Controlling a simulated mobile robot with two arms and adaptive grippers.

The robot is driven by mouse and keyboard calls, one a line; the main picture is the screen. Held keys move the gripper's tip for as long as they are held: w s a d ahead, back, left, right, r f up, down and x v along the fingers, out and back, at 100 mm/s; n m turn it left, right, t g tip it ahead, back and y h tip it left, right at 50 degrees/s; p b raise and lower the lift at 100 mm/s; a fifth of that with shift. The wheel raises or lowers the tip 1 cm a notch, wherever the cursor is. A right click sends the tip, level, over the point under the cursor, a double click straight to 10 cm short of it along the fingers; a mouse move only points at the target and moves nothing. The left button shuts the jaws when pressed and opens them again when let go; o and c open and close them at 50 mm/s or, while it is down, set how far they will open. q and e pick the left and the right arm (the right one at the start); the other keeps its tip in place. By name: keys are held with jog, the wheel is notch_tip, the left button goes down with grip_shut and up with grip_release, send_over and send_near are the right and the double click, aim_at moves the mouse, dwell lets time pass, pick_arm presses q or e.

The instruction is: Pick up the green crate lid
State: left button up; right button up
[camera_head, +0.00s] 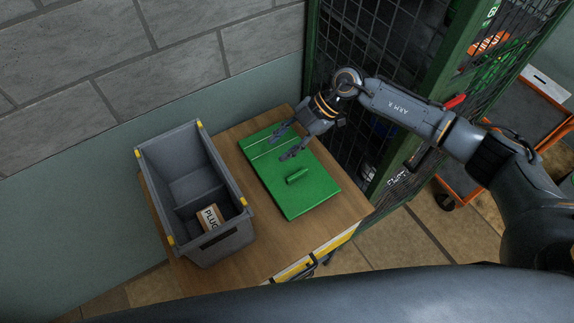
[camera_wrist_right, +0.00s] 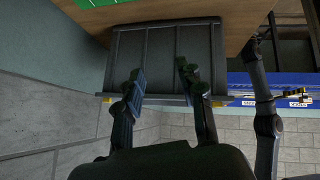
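The green crate lid (camera_head: 318,193) lies flat on the wooden table, with a short raised green handle (camera_head: 297,176) near its middle. My right gripper (camera_head: 286,144) hangs over the far part of the lid, its fingers spread and nothing between them. The handle is a little nearer the camera than the fingertips. Whether the fingers touch the lid is unclear. In the right wrist view the open fingers (camera_wrist_right: 162,76) show in front of the grey crate, and only a green corner of the lid (camera_wrist_right: 92,2) shows. My left gripper is not seen in the head view.
A grey open crate (camera_head: 215,165) stands left of the lid, holding a box marked PLUG (camera_head: 208,218). The wooden table (camera_head: 338,218) has narrow bare strips around the lid. A green mesh cage (camera_head: 375,60) and a wall (camera_head: 130,60) stand behind.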

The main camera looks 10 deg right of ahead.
jog(key=w+d+f+m+h, duration=0.1)
jog(key=d+h, duration=0.3)
jog(key=d, duration=0.5)
jog(key=g+b, duration=0.1)
jog(key=b, duration=0.4)
send_near(297, 174)
jog(key=f, duration=0.2)
jog(key=shift+s+f, duration=0.35)
jog(key=shift+s, duration=0.05)
jog(key=shift+a+f+b, duration=0.3)
jog(key=shift+f+b, duration=0.15)
jog(key=b+x, duration=0.4)
jog(key=x, duration=0.1)
jog(key=shift+w+a, duration=0.2)
jog(key=shift+a, duration=0.05)
jog(key=shift+r, duration=0.15)
jog(key=shift+c, duration=0.2)
grip_shut()
